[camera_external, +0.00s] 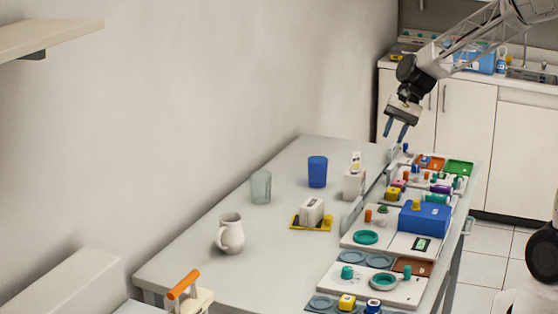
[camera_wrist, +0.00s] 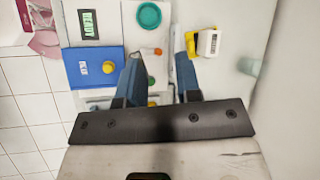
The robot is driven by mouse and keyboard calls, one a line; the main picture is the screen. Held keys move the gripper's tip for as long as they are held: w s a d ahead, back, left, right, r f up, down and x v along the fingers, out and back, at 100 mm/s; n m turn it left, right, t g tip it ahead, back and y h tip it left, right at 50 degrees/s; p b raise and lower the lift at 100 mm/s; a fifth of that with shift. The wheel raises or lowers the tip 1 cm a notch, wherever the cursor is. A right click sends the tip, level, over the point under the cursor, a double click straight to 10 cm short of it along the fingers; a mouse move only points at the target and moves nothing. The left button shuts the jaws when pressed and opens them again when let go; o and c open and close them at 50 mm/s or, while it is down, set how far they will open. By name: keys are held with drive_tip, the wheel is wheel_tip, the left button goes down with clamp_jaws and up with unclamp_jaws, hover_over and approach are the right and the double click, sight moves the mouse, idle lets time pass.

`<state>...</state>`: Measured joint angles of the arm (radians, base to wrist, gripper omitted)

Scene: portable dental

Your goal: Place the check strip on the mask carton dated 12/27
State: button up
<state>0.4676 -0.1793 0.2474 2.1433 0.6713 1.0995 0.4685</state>
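My gripper (camera_external: 395,131) is raised over the far right part of the table, its two blue fingers apart with nothing between them. The wrist view also shows the open gripper (camera_wrist: 156,62). A white box (camera_external: 312,211) lies on a yellow base near the table's middle; it also shows in the wrist view (camera_wrist: 208,43). Another white box (camera_external: 353,184) stands behind it with a small white-and-yellow item (camera_external: 356,161) on top. A dark plate with pale green characters (camera_external: 421,244) lies on a white tray, seen also in the wrist view (camera_wrist: 89,24). I cannot read 12/27 anywhere or tell which thing is the check strip.
A blue box (camera_external: 425,219) with a yellow knob and several trays of small parts line the table's right side. A blue cup (camera_external: 317,171), a clear greenish cup (camera_external: 261,186) and a white jug (camera_external: 230,234) stand left.

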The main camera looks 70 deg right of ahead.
drive_tip(key=s+a+r+n+h, duration=0.1)
drive_tip(key=s+a+n+h, duration=0.2)
drive_tip(key=s+a+n, duration=0.4)
drive_tip(key=s+a+r+n+h, duration=0.2)
drive_tip(key=s+a+n, duration=0.5)
drive_tip(key=s, duration=0.8)
drive_tip(key=shift+s+a+n+h, duration=0.2)
drive_tip(key=shift+a+n+h, duration=0.2)
drive_tip(key=shift+h, duration=0.4)
